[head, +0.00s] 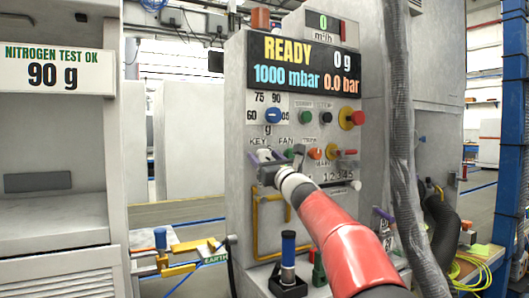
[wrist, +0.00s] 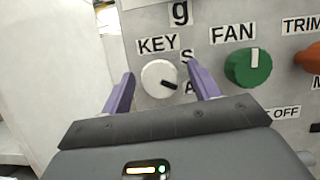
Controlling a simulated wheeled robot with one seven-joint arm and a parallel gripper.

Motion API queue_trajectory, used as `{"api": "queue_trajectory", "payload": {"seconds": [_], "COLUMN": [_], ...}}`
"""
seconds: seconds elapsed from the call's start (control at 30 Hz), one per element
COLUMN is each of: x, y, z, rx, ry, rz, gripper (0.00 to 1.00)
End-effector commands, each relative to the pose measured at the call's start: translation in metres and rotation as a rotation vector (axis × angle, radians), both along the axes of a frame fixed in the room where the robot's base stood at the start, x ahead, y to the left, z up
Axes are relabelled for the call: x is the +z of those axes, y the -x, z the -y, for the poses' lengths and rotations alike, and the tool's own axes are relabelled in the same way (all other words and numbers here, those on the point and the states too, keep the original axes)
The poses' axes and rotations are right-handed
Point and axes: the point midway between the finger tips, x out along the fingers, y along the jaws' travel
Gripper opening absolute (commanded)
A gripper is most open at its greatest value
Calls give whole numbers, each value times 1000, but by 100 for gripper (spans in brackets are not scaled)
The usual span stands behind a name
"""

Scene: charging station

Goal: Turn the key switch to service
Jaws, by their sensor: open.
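The key switch is a white round knob (wrist: 159,77) under the KEY label in the wrist view. Its black pointer points right and slightly down, near the partly hidden letters S and A. My gripper (wrist: 162,84) is open, with one purple finger left of the knob and the other right of it. Whether the fingers touch the knob cannot be told. In the head view my gripper (head: 265,158) is at the panel, and the white knob (head: 263,154) is partly hidden between its fingers.
The green FAN knob (wrist: 248,65) is close to the right finger, and an orange TRIM knob (wrist: 309,58) is further right. A blue knob (head: 273,116) and a red button (head: 358,118) are above on the panel. A grey hose (head: 398,100) hangs right of the panel.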

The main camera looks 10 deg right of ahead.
Motion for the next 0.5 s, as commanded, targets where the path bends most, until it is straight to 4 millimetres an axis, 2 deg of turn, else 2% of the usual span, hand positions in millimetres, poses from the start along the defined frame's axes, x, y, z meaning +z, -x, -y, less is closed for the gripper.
{"api": "queue_trajectory", "payload": {"seconds": [0.1,0.37,0.5], "x": [3,3,3], "y": [-7,-7,-7], "z": [-2,-3,-3], "rx": [0,0,0], "ry": [0,1,1], "rz": [0,0,0], "gripper": [61,61,44]}}
